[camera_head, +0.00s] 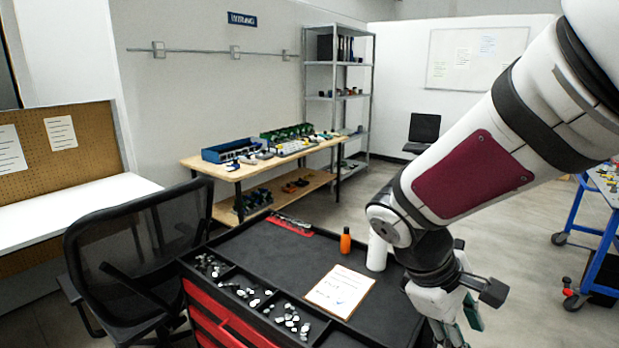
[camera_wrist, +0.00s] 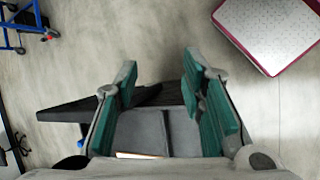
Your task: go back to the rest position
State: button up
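My gripper (camera_head: 454,334) hangs at the lower right of the head view, beside the right edge of the black-topped cart (camera_head: 262,254). Its tips are partly cut off by the frame edge. In the wrist view its two green-padded fingers (camera_wrist: 160,68) stand apart with bare floor showing between their tips. Nothing is held. A grey surface with a dark dividing line (camera_wrist: 140,130) shows between the finger bases; I cannot tell what it is.
A mesh chair (camera_head: 140,255) stands left. A wooden bench (camera_head: 236,174) is behind. A blue-framed trolley (camera_head: 603,250) is right. Open floor lies between.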

jog(key=s+a+r+m+t+y+b, duration=0.1)
jog(key=s+a+r+m+t+y, duration=0.1)
jog(key=s+m+y, duration=0.1)
jog(key=s+a+r+m+t+y, duration=0.1)
jog(key=s+r+m+t+y, duration=0.1)
jog(key=s+m, duration=0.3)
jog(key=shift+s+a+r+t+y+b, duration=0.35)
jog(key=shift+s+r+y, duration=0.4)
jog(key=shift+s, duration=0.6)
jog(key=shift+r, duration=0.1)
